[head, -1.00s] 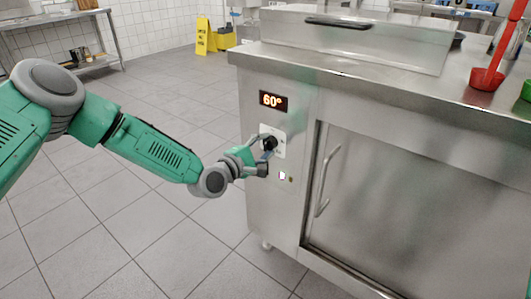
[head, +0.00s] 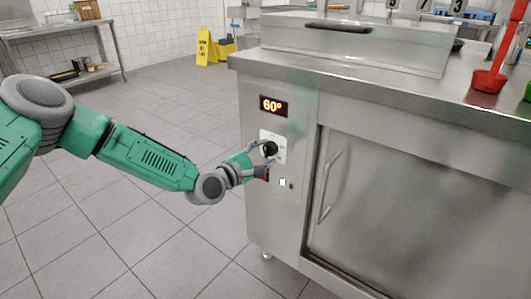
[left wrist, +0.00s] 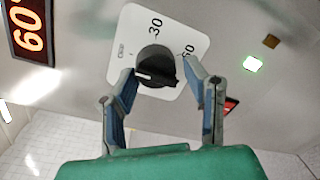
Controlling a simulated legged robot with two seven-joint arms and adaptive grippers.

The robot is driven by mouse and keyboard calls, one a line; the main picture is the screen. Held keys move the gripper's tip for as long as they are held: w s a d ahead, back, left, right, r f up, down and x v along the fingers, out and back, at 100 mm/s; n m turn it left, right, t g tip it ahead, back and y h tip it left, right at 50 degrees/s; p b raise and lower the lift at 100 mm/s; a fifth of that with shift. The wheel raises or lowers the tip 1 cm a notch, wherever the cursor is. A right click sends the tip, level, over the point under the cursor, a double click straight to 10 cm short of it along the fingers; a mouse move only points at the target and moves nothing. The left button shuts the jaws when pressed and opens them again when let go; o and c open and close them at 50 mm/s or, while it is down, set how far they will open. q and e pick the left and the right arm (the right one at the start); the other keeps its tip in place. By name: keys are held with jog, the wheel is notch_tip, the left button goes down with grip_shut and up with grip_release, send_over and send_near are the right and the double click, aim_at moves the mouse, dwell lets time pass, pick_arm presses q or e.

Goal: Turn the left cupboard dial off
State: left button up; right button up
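The black dial (head: 270,149) sits on a white plate on the steel cupboard's front, below an orange display (head: 273,106) reading 60°. In the left wrist view the dial (left wrist: 156,68) shows a white pointer mark toward the lower left, and the plate has the marks 30 and 60. My left gripper (head: 268,158) is at the dial. In the left wrist view its two fingers (left wrist: 158,90) are apart, one on each side of the dial's lower part; I cannot tell whether they touch it. My right gripper is not in view.
A lit white switch (head: 282,182) is below the dial, also seen in the left wrist view (left wrist: 252,63). The cupboard door handle (head: 329,187) stands out to the right. A red ladle in a red cup (head: 488,80) is on the counter.

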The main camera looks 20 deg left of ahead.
pick_arm(q)
jog(key=shift+o, duration=0.4)
jog(key=shift+a, duration=0.1)
jog(key=v, duration=1.2)
jog(key=shift+f, duration=0.15)
jog(key=s+d+f+m+g, duration=0.4)
jog(key=s+f+m+g, duration=0.15)
jog(key=s+f, duration=0.35)
jog(key=s+d+f+m+g, duration=0.4)
jog(key=s+f+m, duration=0.2)
jog(key=s+f, duration=0.35)
jog(key=s+a+f+m+g+y, duration=0.3)
jog(key=s+f+m, duration=0.1)
jog(key=s, duration=0.4)
jog(key=s+a+m+g+y, duration=0.35)
jog(key=s+a+m, duration=0.25)
jog(key=s+a, duration=0.3)
notch_tip(320, 180, up, 16)
jog(key=p, duration=1.6)
jog(key=shift+d+f+t, duration=0.15)
jog(key=shift+d+t, duration=0.15)
jog(key=shift+d, duration=0.15)
